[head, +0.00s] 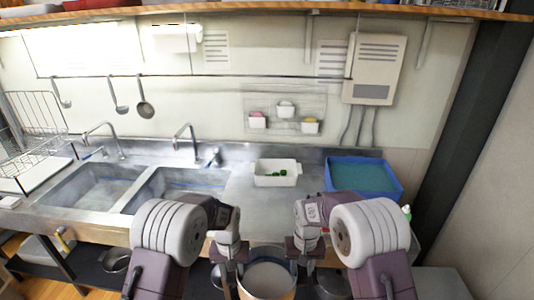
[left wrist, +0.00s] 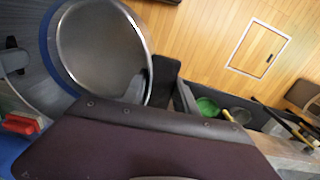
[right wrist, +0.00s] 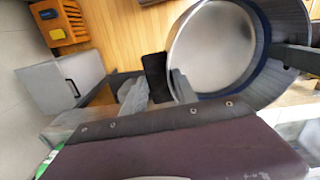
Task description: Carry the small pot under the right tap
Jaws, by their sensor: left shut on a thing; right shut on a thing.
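The small pot (head: 267,281) is a round metal pot, low at the front centre of the head view, in front of the counter. My left gripper (head: 238,262) is shut on its left side, and my right gripper (head: 297,262) is shut on its right side. Its bare, empty-looking inside shows in the left wrist view (left wrist: 103,50) and in the right wrist view (right wrist: 212,48). The right tap (head: 186,139) stands behind the right sink basin (head: 172,187), up and left of the pot. The left tap (head: 103,138) is further left.
A white tub with green items (head: 277,180) and a blue tray (head: 364,178) stand on the counter right of the basins. The counter's front edge lies between the pot and the basins. A dish rack (head: 35,122) is at far left. Other pots (head: 116,261) sit on the lower shelf.

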